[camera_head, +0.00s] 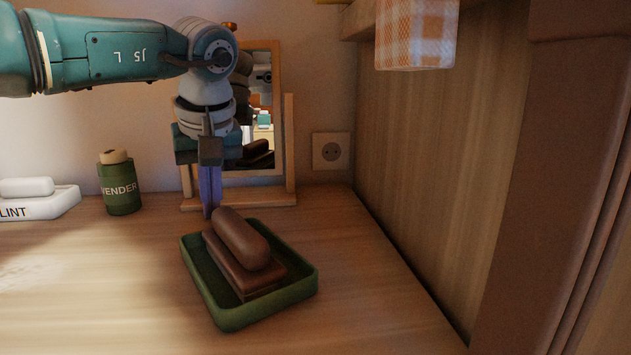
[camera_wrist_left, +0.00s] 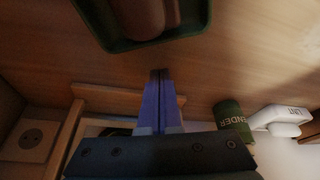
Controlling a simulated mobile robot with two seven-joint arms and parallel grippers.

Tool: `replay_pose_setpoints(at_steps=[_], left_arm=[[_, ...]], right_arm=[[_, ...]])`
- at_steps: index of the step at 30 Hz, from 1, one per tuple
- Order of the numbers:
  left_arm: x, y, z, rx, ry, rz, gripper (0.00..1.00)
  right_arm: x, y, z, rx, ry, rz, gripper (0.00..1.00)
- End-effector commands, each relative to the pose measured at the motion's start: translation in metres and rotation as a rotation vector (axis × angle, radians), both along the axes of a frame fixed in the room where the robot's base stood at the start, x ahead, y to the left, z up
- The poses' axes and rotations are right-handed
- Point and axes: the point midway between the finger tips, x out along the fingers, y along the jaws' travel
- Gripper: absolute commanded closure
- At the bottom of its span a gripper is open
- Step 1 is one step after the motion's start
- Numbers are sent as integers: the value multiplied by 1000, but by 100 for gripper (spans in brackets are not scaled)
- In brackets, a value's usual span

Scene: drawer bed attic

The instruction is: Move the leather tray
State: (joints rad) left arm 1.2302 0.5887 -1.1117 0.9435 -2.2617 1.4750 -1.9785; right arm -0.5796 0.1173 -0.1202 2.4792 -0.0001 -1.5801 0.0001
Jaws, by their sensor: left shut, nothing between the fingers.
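A green tray (camera_head: 227,317) with rounded corners sits on the wooden surface at the centre of the head view. Two brown, leather-looking pieces (camera_head: 241,238) lie in it, a rounded one on top of a flatter one. The tray also shows at the top of the left wrist view (camera_wrist_left: 118,44), cut off by the frame. My left gripper (camera_head: 210,212) points down just behind the tray's far edge, with its purple fingers together and empty. In the left wrist view the fingers (camera_wrist_left: 160,76) end a little short of the tray. My right gripper is not in view.
A mirror in a wooden stand (camera_head: 289,150) is close behind my left gripper. A green lavender bottle (camera_head: 121,187) and a white lint box (camera_head: 45,206) stand at left. A wooden wall (camera_head: 440,150) bounds the right. Checked cloth (camera_head: 417,35) hangs above. The surface left of the tray is clear.

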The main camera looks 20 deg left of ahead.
Motion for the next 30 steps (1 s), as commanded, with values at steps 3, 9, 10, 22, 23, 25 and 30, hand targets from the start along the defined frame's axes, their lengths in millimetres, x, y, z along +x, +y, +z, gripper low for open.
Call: replay_pose_setpoints(at_steps=[3, 9, 10, 22, 23, 25, 30], left_arm=[[-7, -7, 2, -1, 1, 0, 100], [-17, -18, 1, 1, 1, 0, 100], [-18, -19, 1, 1, 1, 2, 100], [-20, -22, 1, 1, 1, 3, 100], [-20, -22, 1, 1, 1, 3, 100], [-21, -23, 2, 1, 1, 2, 100], [-28, -32, 4, 1, 1, 0, 100]], right_arm=[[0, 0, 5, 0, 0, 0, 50], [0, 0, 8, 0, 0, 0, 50], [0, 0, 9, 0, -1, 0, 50], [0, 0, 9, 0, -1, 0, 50], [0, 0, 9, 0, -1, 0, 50], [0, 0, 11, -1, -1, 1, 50], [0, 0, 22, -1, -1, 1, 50]])
